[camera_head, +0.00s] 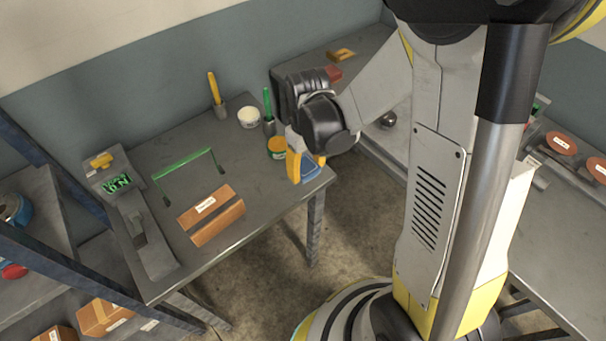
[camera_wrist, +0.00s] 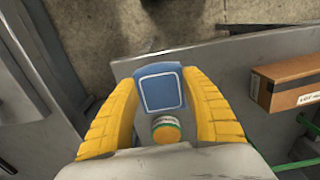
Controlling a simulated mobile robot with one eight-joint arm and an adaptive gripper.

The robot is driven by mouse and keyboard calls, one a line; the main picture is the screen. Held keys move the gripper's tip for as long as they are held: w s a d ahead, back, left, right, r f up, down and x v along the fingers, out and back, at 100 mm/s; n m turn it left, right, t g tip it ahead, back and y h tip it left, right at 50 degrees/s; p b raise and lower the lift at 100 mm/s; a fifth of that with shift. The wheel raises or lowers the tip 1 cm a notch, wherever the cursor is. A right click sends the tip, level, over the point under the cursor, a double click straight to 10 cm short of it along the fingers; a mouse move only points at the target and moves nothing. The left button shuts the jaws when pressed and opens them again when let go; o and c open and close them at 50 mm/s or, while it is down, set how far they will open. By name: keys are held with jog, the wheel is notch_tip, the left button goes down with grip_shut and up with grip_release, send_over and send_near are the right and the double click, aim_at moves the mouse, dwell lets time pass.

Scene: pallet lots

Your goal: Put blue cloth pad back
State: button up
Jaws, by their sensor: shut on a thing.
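The blue cloth pad (camera_wrist: 161,92) is a rounded blue square with a pale outline. It sits between the two yellow fingers of my gripper (camera_head: 302,166), which is shut on it. In the head view, a blue part of the pad (camera_head: 313,164) shows beside the fingers, near the right front corner of the grey table (camera_head: 172,160). The wrist view shows the table edge and floor beyond the pad. Whether the pad touches the table is hard to tell. Part of it is hidden by the fingers.
A green-and-yellow tin (camera_head: 277,148) stands close behind my gripper, with a white tub (camera_head: 249,117) farther back. Upright green (camera_head: 267,103) and yellow (camera_head: 214,88) handles stand in holders.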

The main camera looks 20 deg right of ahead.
aim_at(304, 158)
jog(key=w, duration=0.1)
jog(key=w+f, duration=0.2)
jog(key=shift+d+b, duration=0.25)
jog(key=shift+b, duration=0.1)
jog(key=shift+s+f+b, duration=0.1)
jog(key=shift+f+b, duration=0.85)
jog(key=shift+f, duration=0.9)
jog(key=shift+f, duration=0.2)
jog(key=o, duration=1.2)
jog(key=shift+r, duration=0.15)
